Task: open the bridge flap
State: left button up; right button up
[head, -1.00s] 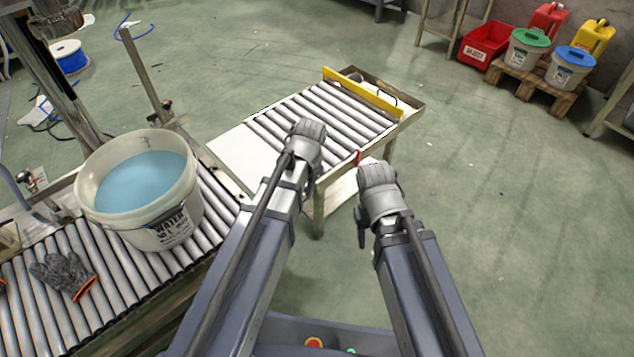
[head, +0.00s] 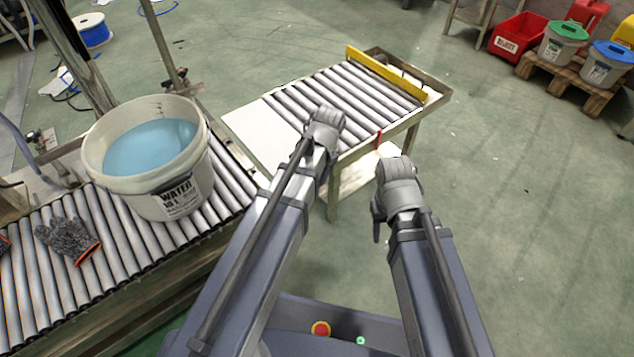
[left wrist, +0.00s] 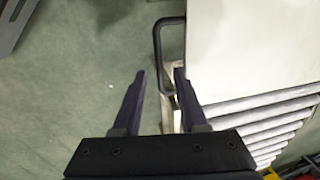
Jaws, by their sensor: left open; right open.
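A flat white panel, which looks like the bridge flap (head: 262,138), lies level between the left roller conveyor and the small roller table. In the head view the left fingers are hidden behind the wrist. My right gripper (head: 377,226) is open over the floor, right of the small table, apart from the flap.
The roller conveyor (head: 115,255) at left carries a water bucket (head: 165,195) and a grey glove (head: 68,240). The small roller table (head: 345,105) has a yellow rail (head: 385,76). A red bin (head: 520,38) and pallet (head: 565,77) stand back right. Floor at right is clear.

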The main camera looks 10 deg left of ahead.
pick_arm(q)
jog(key=shift+w+a+f+b, duration=0.1)
jog(key=shift+f+b, duration=0.2)
jog(key=shift+f, duration=0.35)
grip_shut()
dwell(1.0)
